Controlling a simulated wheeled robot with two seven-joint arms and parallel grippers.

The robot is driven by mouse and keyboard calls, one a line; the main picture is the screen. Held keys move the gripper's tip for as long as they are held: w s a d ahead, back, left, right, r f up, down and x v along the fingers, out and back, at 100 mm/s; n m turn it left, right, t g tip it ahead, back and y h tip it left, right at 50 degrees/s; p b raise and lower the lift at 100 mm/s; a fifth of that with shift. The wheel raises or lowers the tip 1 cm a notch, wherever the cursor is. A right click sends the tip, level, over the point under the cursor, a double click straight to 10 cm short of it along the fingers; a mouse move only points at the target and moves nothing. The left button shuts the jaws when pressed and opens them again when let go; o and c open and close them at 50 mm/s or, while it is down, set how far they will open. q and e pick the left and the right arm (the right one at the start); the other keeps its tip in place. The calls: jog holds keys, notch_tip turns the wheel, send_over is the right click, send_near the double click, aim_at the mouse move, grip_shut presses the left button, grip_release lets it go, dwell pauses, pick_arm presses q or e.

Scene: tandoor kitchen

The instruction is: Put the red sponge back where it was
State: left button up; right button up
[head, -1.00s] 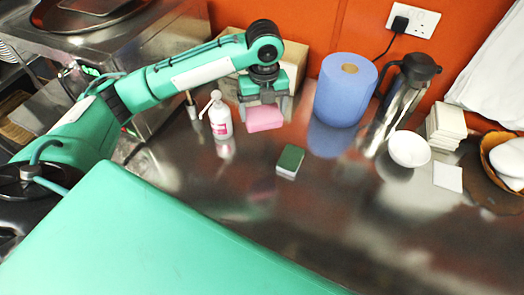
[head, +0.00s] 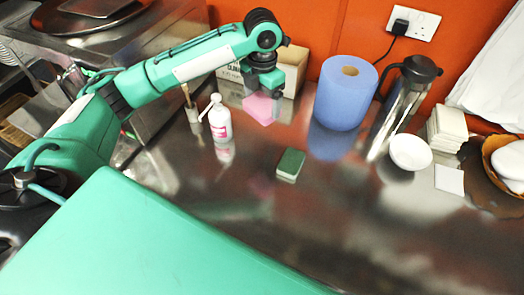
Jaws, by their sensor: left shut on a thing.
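The red sponge (head: 258,109), which looks pink, is between the fingers of my left gripper (head: 263,101). The gripper points down and is shut on the sponge. It is at the back of the steel counter (head: 350,235), in front of a cardboard box and left of the blue paper roll. A faint pink reflection shows on the counter below the sponge, and the sponge seems to be held above the surface. A green sponge (head: 290,165) lies on the counter nearer to me. My right gripper is not in view.
A white pump bottle (head: 219,118) stands just left of the held sponge. The cardboard box (head: 291,72) is behind, the blue roll (head: 346,92) to the right. A steel flask (head: 403,95), white bowl (head: 410,151) and stacked white tiles (head: 446,127) stand further right. The front counter is clear.

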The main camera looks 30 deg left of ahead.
pick_arm(q)
notch_tip(320, 180, down, 15)
jog(key=p, duration=0.3)
jog(key=shift+f, duration=0.15)
notch_tip(320, 180, down, 4)
jog(key=shift+r+p, duration=0.1)
jog(key=shift+p, duration=0.65)
jog(key=shift+f, duration=0.3)
